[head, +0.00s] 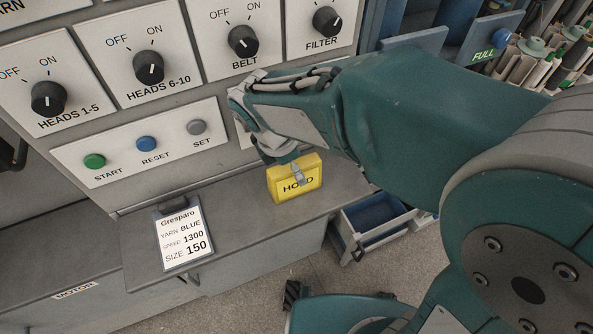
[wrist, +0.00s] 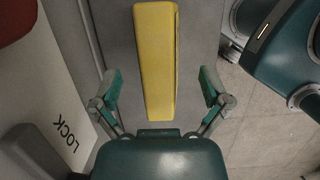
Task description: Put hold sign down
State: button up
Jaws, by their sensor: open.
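The yellow hold sign (head: 294,184), marked HOLD, stands upright on the grey ledge (head: 240,217) below the control panel. In the wrist view the sign (wrist: 157,60) shows as a narrow yellow block seen from above. My gripper (wrist: 160,92) is open, with one finger on each side of the sign's near end and a visible gap on both sides. In the head view my gripper (head: 285,165) is just above and behind the sign, partly hidden by my arm and the sign.
A job card (head: 181,235) reading Gresparo leans at the ledge's front left. Panel knobs and the start, reset and set buttons (head: 146,143) are above. A LOCK label (wrist: 68,137) lies left in the wrist view.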

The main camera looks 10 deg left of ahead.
jog(key=v, duration=0.6)
jog(key=shift+r, duration=0.2)
jog(key=shift+s+a+r, duration=0.15)
jog(key=shift+a+r, duration=0.05)
jog(key=shift+r, duration=0.3)
jog(key=s+d+r+m+t+y, duration=0.1)
jog(key=s+d+m+t, duration=0.1)
jog(key=d+m, duration=0.9)
jog(key=s+d+r+m+t+y, duration=0.1)
jog(key=s+d+m, duration=0.4)
jog(key=d+m, duration=0.7)
jog(key=shift+r+m+t+y, duration=0.4)
jog(key=shift+r+m+t, duration=0.1)
jog(key=shift+m, duration=0.1)
jog(key=shift+s+d, duration=0.1)
